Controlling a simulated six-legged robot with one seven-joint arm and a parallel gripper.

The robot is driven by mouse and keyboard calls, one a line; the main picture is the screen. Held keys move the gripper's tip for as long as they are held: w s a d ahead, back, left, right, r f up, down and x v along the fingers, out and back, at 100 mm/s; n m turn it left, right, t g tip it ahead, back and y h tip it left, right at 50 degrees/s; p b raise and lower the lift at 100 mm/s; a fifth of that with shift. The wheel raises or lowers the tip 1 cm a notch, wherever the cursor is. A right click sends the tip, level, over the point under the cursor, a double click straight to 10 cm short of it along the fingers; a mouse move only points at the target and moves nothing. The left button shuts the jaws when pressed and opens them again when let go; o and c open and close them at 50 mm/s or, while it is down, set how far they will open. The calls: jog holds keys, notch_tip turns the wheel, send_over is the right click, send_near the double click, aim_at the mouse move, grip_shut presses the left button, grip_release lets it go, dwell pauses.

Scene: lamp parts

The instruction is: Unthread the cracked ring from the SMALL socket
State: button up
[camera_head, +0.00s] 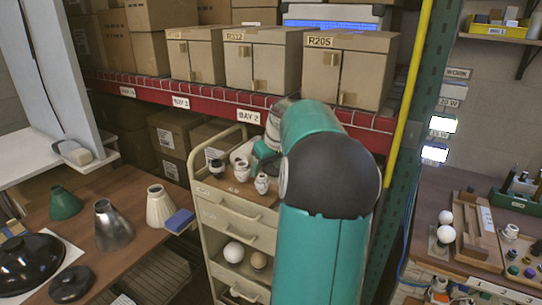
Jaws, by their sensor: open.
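Several small lamp sockets stand on the top of the beige drawer cart. One is dark with a pale lower part (217,168), one is white with a dark band (241,171), and a white one (262,184) stands at the front right. I cannot tell which is the SMALL socket or make out a crack in any ring. My teal arm reaches over the cart from the right. My gripper (259,158) is partly hidden behind the arm, just behind the sockets. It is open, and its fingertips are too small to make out. I see nothing held.
The cart (240,212) has pale globes on a lower shelf. Lampshades, including a metal one (112,226), stand on the left table. A red shelf (200,98) with cardboard boxes hangs above. A yellow pole (411,75) and green upright stand right of my arm, before another workbench.

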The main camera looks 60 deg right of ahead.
aim_at(265, 175)
jog(key=x, duration=0.5)
jog(key=shift+w+f, duration=0.1)
jog(key=shift+f, duration=0.2)
jog(key=c, duration=1.2)
jog(key=n+y, duration=0.1)
jog(key=n, duration=0.3)
jog(key=shift+d+n+y, duration=0.2)
jog(key=shift+n+y, duration=0.1)
jog(key=shift+y, duration=0.1)
jog(key=shift+r+n+y, duration=0.1)
jog(key=shift+n+y, duration=0.4)
jog(key=shift+n, duration=0.7)
jog(key=shift+d+n+y, duration=0.15)
jog(key=shift+n+y, duration=0.15)
jog(key=shift+n, duration=0.6)
jog(key=n, duration=0.2)
jog(key=n+g+y, duration=0.1)
jog(key=n, duration=0.2)
jog(key=shift+w+d+r+y, duration=0.1)
jog(key=shift+y, duration=0.2)
